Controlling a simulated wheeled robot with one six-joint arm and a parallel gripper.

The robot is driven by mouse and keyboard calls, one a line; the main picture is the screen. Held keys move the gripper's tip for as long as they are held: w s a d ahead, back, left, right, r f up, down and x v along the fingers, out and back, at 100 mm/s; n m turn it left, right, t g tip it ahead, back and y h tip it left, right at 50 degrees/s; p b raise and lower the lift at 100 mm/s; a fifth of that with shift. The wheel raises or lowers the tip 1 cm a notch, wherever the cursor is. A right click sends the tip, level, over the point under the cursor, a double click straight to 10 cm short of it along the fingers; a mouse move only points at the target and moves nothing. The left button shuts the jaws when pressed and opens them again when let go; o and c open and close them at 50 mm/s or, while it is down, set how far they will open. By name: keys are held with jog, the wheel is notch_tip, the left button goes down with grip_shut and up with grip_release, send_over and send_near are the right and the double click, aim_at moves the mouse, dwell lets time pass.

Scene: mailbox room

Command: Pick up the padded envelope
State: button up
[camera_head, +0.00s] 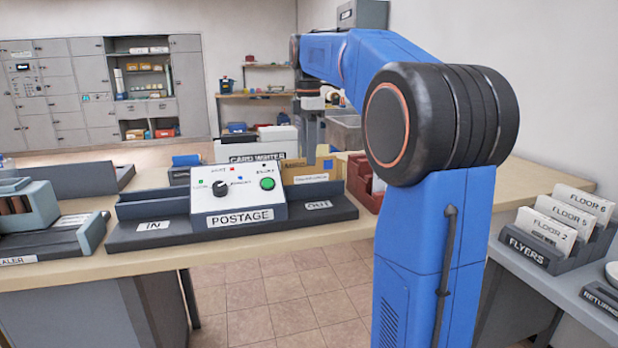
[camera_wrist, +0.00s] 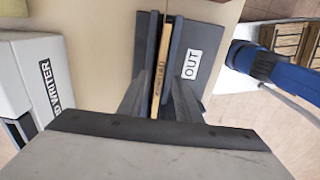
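The padded envelope, tan with blue printing, shows in the head view (camera_head: 298,167) behind the postage machine's OUT side. In the wrist view it stands on edge (camera_wrist: 161,70) as a thin tan strip between two dark walls of the OUT tray (camera_wrist: 205,45). My gripper (camera_wrist: 158,88) points down over it, with one finger on each side of the strip. The fingers look apart, with gaps between them and the envelope.
A white card writer (camera_head: 262,146) stands behind the postage machine and at the left of the wrist view (camera_wrist: 28,75). A red-brown holder (camera_head: 362,185) stands right of the OUT tray. A flyers rack (camera_head: 540,250) is on the right-hand counter.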

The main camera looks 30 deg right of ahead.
aim_at(309, 176)
jog(key=shift+d+f, duration=0.1)
jog(key=shift+f, duration=1.35)
grip_shut()
